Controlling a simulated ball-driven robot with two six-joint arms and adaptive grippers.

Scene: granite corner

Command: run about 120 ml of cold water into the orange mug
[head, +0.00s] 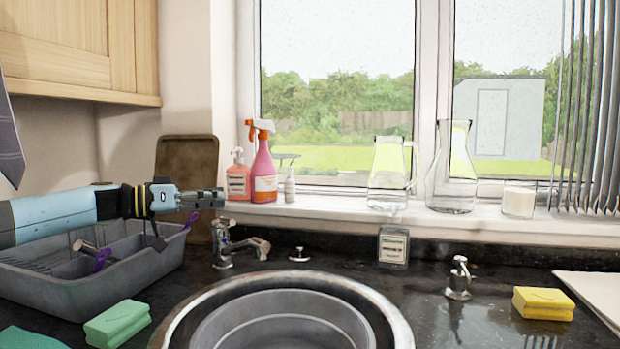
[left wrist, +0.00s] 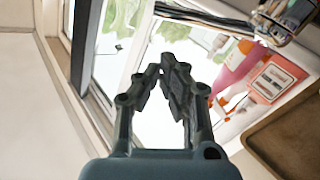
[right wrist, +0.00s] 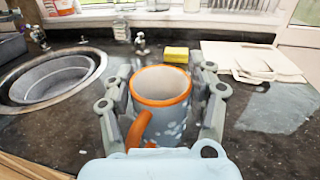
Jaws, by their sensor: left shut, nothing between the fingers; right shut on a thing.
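The mug (right wrist: 170,108) is blue-grey with pale spots, an orange rim and an orange handle. My right gripper (right wrist: 163,72) is shut on it, a finger on each side. It looks upright and its visible inside is pale with no water seen. The head view does not show it. My left gripper (head: 213,198) is shut and empty, just above the left tap (head: 240,245); its closed fingers also show in the left wrist view (left wrist: 168,75). A second, shorter tap (head: 458,280) stands right of the sink. I cannot tell which tap is cold.
A grey bowl (head: 283,325) sits in the round sink (head: 390,310). A grey dish rack (head: 95,285) lies under my left arm. A green sponge (head: 117,324) and a yellow sponge (head: 543,303) flank the sink. Bottles and glass jugs line the sill. A pale board (head: 597,290) lies right.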

